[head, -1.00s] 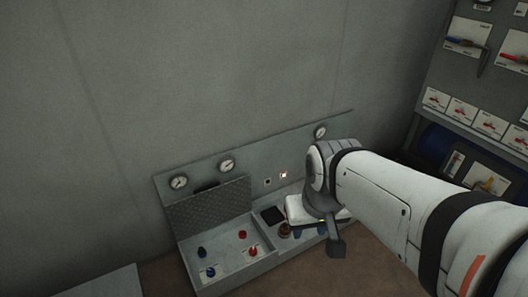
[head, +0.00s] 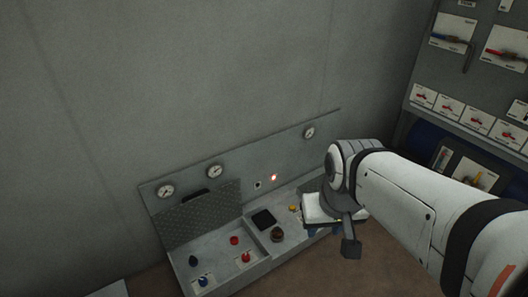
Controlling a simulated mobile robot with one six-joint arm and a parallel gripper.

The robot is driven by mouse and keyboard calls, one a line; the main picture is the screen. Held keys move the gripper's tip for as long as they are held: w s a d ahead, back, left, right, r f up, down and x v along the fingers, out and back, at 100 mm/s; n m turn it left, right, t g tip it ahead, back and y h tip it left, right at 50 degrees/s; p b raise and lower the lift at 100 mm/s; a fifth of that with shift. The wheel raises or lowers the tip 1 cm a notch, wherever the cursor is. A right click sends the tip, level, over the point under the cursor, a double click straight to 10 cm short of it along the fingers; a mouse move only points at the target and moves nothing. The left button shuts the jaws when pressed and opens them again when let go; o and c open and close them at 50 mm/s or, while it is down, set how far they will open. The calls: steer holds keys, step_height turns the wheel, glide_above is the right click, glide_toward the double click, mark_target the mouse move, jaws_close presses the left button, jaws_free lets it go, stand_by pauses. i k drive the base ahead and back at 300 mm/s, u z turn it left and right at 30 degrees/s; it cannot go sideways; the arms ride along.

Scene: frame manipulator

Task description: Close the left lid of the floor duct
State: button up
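The floor duct (head: 258,262) is a long grey trough along the foot of the wall. Its left lid (head: 198,216), a checkered metal plate, stands raised against the back panel, with a dark handle at its top edge. The left compartment below it is open and shows blue (head: 203,281) and red (head: 245,257) valve handles. My gripper (head: 338,228) is over the right part of the duct, to the right of the left lid and apart from it. Its fingertips are not clear, so I cannot tell whether it is open. My wrist hides part of the duct's right end.
Gauges (head: 215,171) and a small lit lamp (head: 274,177) sit on the back panel. A dark square (head: 263,219) and a round brown knob (head: 277,235) are in the middle section. Brown floor (head: 330,275) lies in front.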

mark_target(176, 227)
steer(key=i, duration=0.85)
steer(key=z, duration=0.05)
steer(key=k, duration=0.8)
steer(key=u, duration=0.45)
steer(key=i, duration=0.95)
